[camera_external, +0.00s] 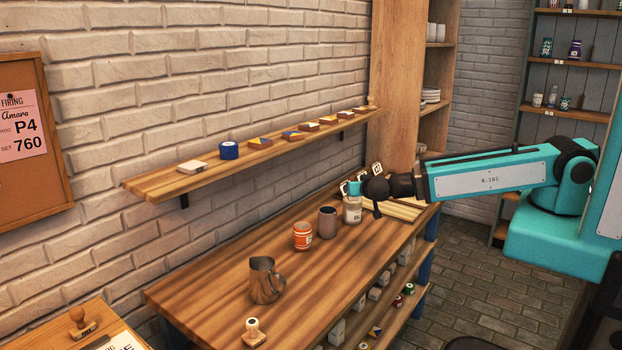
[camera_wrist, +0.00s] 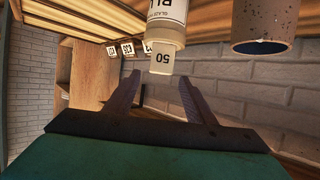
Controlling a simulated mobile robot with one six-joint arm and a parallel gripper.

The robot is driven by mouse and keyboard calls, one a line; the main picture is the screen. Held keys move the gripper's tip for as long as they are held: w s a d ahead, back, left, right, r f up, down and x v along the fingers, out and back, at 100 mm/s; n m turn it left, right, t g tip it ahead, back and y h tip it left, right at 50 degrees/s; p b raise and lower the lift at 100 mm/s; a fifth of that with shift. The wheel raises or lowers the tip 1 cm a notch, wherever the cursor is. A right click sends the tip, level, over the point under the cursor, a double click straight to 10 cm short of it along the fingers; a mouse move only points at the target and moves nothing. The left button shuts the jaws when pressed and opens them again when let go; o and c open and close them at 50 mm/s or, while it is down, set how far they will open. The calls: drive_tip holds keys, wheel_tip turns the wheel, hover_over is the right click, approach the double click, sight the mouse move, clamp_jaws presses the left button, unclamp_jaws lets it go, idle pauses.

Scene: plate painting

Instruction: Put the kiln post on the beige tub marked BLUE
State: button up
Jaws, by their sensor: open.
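The beige tub (camera_external: 352,212) stands on the table toward the far end. In the wrist view, which is upside down, the tub (camera_wrist: 167,12) shows part of a label reading "BL". A short cream kiln post (camera_wrist: 161,60) marked 50 appears to stand upright on the tub's top. My gripper (camera_wrist: 160,77) is open, its two dark fingers to either side of the post's end and apart from it in the picture. Whether the post reaches between the fingers is hard to tell. In the external view my gripper (camera_external: 352,188) is above the tub, and the post is not clear.
A dark speckled cup (camera_external: 327,222), an orange striped cup (camera_external: 302,236) and a metal pitcher (camera_external: 264,281) stand in a row on the table. A wall shelf (camera_external: 160,186) with small tiles runs behind. Small white marked blocks (camera_wrist: 127,49) show near the cabinet (camera_external: 398,90).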

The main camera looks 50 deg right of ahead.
drive_tip(key=p+v, duration=0.2)
drive_tip(key=p, duration=0.1)
drive_tip(key=shift+s+a+r, duration=0.15)
idle(1.0)
